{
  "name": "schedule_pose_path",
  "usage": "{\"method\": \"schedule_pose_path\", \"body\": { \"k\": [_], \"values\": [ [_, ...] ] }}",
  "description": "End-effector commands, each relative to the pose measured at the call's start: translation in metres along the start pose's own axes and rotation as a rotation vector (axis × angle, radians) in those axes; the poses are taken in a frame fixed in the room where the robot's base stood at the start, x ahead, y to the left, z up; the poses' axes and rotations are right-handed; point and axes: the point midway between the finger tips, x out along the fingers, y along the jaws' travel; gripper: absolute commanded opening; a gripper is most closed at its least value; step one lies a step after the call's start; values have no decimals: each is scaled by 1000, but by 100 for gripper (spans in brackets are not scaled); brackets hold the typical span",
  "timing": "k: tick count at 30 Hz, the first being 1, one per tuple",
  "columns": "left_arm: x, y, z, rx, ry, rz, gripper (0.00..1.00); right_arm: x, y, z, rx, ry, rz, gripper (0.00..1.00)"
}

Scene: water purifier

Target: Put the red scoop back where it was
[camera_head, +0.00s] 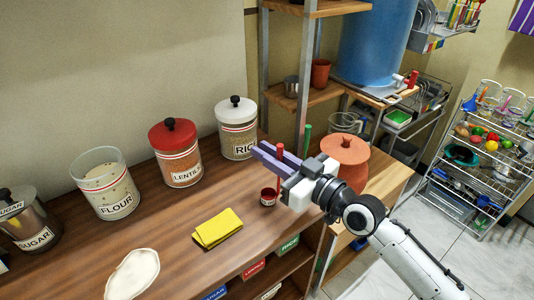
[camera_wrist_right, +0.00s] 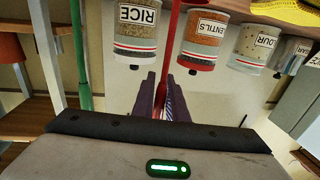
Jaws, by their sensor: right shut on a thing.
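The red scoop (camera_head: 268,197) has a small round cup with a pale mark and a thin upright red handle. In the head view its cup shows just above or on the wooden counter, in front of the rice jar; I cannot tell whether it touches. My right gripper (camera_head: 268,156) comes in from the right, its purple fingers shut on the handle. In the right wrist view the red handle (camera_wrist_right: 173,30) runs up from between the fingers (camera_wrist_right: 161,88); the cup is outside that view. My left gripper is not in view.
Jars of flour (camera_head: 105,184), lentils (camera_head: 175,152) and rice (camera_head: 237,128) stand along the wall. A yellow cloth (camera_head: 217,229) lies on the counter (camera_head: 190,225). A green handle (camera_head: 306,139) and a clay pot (camera_head: 346,158) are close to my right gripper. A shelf post (camera_head: 300,90) rises behind.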

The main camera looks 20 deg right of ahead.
Motion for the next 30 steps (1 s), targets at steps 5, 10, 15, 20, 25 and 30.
{"method": "schedule_pose_path", "body": {
  "k": [5, 10, 15, 20, 25, 30],
  "values": [
    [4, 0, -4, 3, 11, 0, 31, 0, 0, 3, 0, 0, 0, 0],
    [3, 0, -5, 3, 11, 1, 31, 0, 0, 2, 0, 0, 0, 31],
    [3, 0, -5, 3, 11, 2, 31, 0, 0, 2, 0, 0, 0, 31],
    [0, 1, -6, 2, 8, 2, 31, -1, 0, -2, 0, 0, 1, 31],
    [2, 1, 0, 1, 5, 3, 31, -28, 0, 2, -2, -3, 0, 31],
    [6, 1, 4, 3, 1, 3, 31, -67, -1, 3, -3, -5, -2, 31]
  ]
}}
